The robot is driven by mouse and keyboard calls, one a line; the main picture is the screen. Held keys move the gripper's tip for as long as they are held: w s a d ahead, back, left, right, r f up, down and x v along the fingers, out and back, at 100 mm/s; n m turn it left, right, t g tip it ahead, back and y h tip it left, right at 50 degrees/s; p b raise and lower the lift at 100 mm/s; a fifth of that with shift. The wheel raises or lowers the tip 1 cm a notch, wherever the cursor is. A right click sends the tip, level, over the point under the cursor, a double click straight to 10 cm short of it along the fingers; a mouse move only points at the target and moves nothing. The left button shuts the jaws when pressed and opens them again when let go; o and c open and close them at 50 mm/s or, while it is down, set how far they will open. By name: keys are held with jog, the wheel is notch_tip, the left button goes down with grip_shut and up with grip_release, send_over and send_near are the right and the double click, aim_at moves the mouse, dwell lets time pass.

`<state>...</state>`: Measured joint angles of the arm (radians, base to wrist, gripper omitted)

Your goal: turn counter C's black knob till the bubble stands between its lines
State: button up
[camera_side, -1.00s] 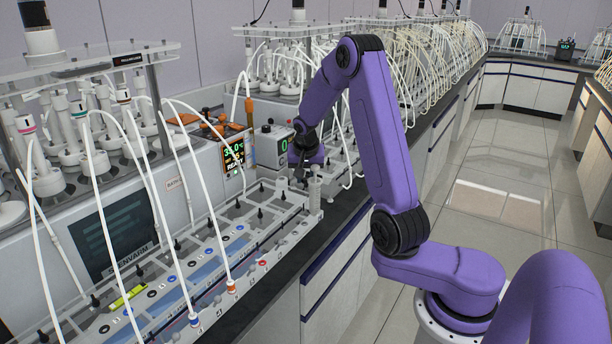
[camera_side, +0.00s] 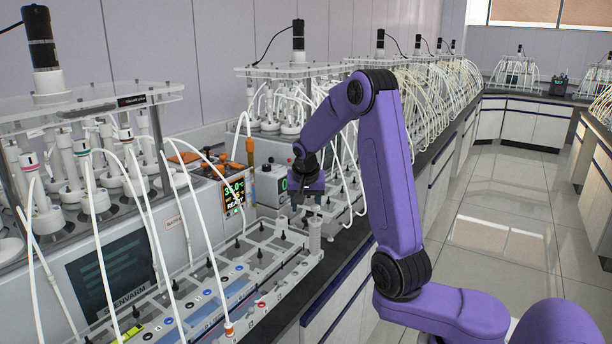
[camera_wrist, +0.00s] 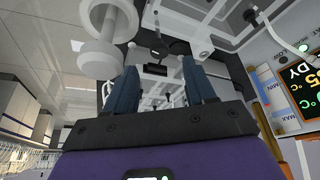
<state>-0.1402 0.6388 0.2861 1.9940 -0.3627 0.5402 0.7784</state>
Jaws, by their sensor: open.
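My gripper (camera_side: 306,208) points down over the far end of the near white counter frame (camera_side: 217,294), close to an upright white cylinder (camera_side: 314,237). In the wrist view my gripper (camera_wrist: 163,78) shows two blue fingers, spread apart with nothing held. Beyond and between them are a small dark block (camera_wrist: 155,70) and a round black knob (camera_wrist: 179,47); neither is gripped. Another black knob (camera_wrist: 250,15) is at upper right. The white cylinder (camera_wrist: 100,58) is left of the fingers. I cannot read a letter C, and no bubble or lines can be made out.
An orange-and-black controller display (camera_side: 234,194) reads 35.0 °C and READY. A grey box (camera_side: 270,184) stands behind my gripper. White tubes (camera_side: 205,240) arch over the near frame. More reactors (camera_side: 300,100) line the bench behind. The aisle floor (camera_side: 490,240) at right is clear.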

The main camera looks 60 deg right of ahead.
jog(key=v, duration=1.2)
jog(key=shift+r, duration=0.25)
jog(key=s+a+f+n+y, duration=0.2)
jog(key=a+n, duration=0.4)
jog(key=a, duration=0.3)
jog(key=s+a+f+n+y, duration=0.1)
jog(key=s+a+f+n, duration=0.15)
jog(key=a+n, duration=0.45)
jog(key=s+a+f+n, duration=0.1)
jog(key=s+a+n, duration=0.1)
jog(key=s, duration=0.5)
jog(key=s+a+f+n+g, duration=0.1)
jog(key=s+f+n, duration=0.1)
jog(key=s+n, duration=0.3)
jog(key=s+a+f+n+g+y, duration=0.1)
jog(key=s+n, duration=0.3)
jog(key=s, duration=0.6)
jog(key=shift+s+a+f, duration=0.4)
jog(key=shift+a+f, duration=0.25)
jog(key=shift+a, duration=0.15)
jog(key=shift+w, duration=0.1)
